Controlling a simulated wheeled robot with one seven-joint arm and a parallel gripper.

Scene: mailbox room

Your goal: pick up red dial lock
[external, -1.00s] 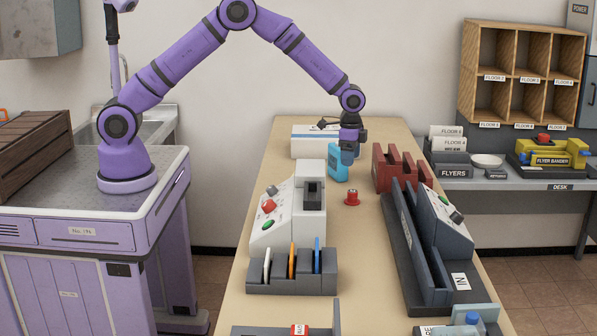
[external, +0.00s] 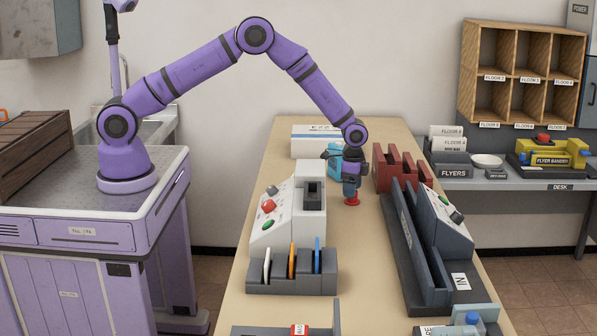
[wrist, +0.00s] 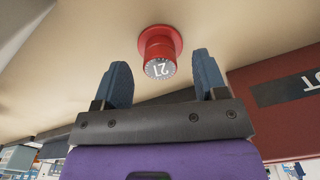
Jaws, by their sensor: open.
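The red dial lock (external: 352,201) stands on the table, with its red base flange showing under my gripper in the external view. My gripper (external: 351,188) is open and just above the lock. In the wrist view the two blue fingertips of my gripper (wrist: 160,78) stand apart, with the lock ahead of the gap between them. The fingers hide the upper part of the lock in the external view.
A white machine (external: 285,222) with red and green buttons stands left of the lock. A dark red slotted holder (external: 397,170) stands close on the right, and a long dark grey sorter (external: 410,245) is nearer the camera. A light blue object (external: 334,163) is behind my gripper.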

